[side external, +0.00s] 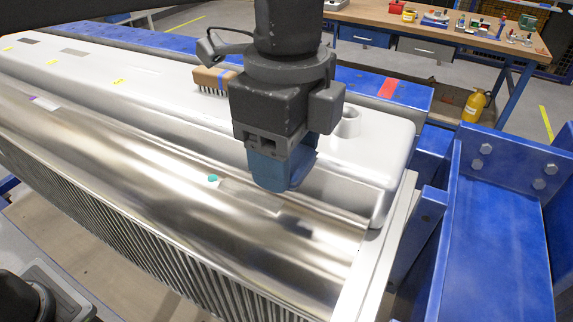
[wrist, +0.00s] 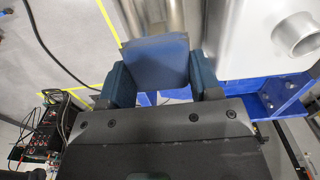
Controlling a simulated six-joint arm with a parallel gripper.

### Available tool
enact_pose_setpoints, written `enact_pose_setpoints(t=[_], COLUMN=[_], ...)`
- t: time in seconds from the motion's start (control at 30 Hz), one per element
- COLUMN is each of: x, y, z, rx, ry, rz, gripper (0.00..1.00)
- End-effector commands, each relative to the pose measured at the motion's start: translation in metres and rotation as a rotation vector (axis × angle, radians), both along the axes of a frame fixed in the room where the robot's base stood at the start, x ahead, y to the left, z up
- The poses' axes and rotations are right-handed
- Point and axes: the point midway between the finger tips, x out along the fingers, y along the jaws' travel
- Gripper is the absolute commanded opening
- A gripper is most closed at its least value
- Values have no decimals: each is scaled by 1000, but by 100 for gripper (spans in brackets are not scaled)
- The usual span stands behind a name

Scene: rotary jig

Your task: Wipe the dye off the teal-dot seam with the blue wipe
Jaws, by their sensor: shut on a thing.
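My gripper (side external: 283,165) is shut on the blue wipe (side external: 270,172), which hangs below the jaws. In the wrist view the wipe (wrist: 157,60) sits between the two dark teal fingers. The teal dot (side external: 212,178) marks the shiny curved metal part in the side view. A pale grey strip, the teal-dot seam (side external: 250,197), runs to the right of the dot. My gripper is above and to the right of the dot, near the strip's far side. I cannot tell whether the wipe touches the metal, nor make out the dye clearly.
A wooden brush (side external: 213,80) lies on the white housing behind my gripper. A purple dot (side external: 32,98) with another strip is far left. A blue steel frame (side external: 500,220) rises at the right.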

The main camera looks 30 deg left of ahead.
Motion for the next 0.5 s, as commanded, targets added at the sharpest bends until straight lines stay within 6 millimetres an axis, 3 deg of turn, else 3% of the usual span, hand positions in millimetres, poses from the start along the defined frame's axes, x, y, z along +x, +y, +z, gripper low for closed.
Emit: enact_pose_setpoints(t=[0.2,0.5], x=[0,0], y=[0,0], z=[13,16], rx=[0,0], ry=[0,0], rz=[0,0], gripper=[39,39])
